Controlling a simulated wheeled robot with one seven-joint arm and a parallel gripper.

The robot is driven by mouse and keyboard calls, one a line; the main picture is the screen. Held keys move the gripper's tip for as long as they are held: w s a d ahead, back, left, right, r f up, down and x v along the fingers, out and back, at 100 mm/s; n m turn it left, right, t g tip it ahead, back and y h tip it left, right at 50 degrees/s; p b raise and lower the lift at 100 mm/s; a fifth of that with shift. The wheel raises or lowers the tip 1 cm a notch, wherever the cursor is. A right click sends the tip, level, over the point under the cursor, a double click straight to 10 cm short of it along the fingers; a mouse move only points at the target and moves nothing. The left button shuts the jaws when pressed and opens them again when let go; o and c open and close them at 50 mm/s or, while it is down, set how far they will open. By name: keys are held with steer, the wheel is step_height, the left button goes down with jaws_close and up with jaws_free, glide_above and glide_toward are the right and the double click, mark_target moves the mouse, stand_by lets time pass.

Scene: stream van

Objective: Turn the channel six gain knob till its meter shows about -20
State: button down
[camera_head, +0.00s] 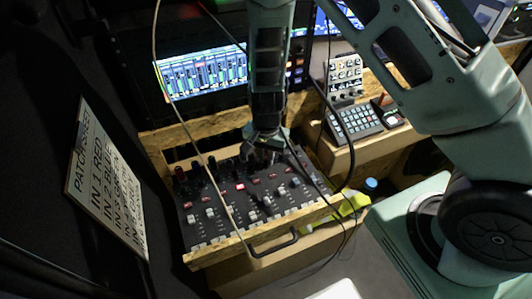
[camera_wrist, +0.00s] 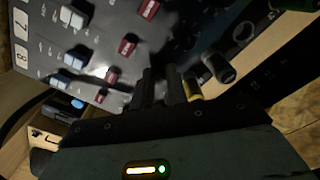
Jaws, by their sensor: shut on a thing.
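The mixer (camera_head: 225,215) is a dark panel in a wooden frame, with knobs along its far edge, red buttons and faders. My gripper (camera_head: 264,152) points down at the far knob row, right of the row's middle. In the wrist view, my gripper (camera_wrist: 165,80) has its dark fingers close together at the panel, shut on a knob that they mostly hide. I cannot read which channel it belongs to. Another dark knob (camera_wrist: 218,68) stands just right of the fingers. The meter screen (camera_head: 203,74) shows several bars behind the mixer; their values are too small to read.
A patch sheet sign (camera_head: 105,180) leans at the left. A keypad unit (camera_head: 355,121) and a small knob box (camera_head: 344,75) stand at the right. A black handle (camera_head: 275,244) is on the mixer's front. Cables cross above the panel. Red buttons (camera_wrist: 127,45) lie left of the fingers.

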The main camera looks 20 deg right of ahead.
mark_target(266, 159)
steer(key=shift+m, duration=0.4)
steer(key=c, duration=1.4)
jaws_free()
steer(key=shift+r, duration=0.15)
step_height(266, 159, up, 17)
steer(key=shift+r+p, duration=0.1)
steer(key=shift+p, duration=0.25)
steer(key=s+a+r+n, duration=0.2)
steer(key=s+n, duration=0.3)
steer(key=s, duration=0.2)
steer(key=s+a+r+n, duration=0.2)
steer(key=s+r+n, duration=0.1)
steer(key=s+n, duration=0.3)
steer(key=s+a+r+n, duration=0.2)
steer(key=s+n, duration=0.3)
steer(key=s, duration=0.5)
steer(key=shift+r+n+y, duration=0.3)
steer(key=shift+r+n, duration=0.1)
steer(key=shift+r, duration=0.3)
